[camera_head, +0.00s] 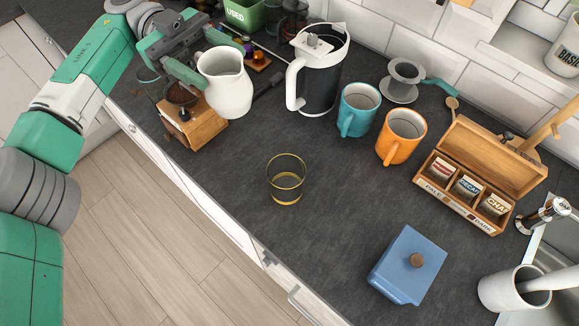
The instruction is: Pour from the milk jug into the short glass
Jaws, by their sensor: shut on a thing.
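The milk jug (227,88) is a white pitcher. It is held up above the worktop at the upper left and looks roughly upright; its inside is mostly hidden. My gripper (190,72) is shut on the jug at its left side. The short glass (286,182) is clear with a gold-coloured rim. It stands upright on the worktop, below and to the right of the jug in the picture, apart from it. A yellowish tint shows near its base; I cannot tell whether it holds liquid.
A wooden coffee grinder (194,124) stands just below the jug in the picture. A kettle (318,75), teal mug (358,108) and orange mug (401,137) stand right of it. A tea box (476,181) and blue canister (408,266) are farther right. Worktop around the glass is clear.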

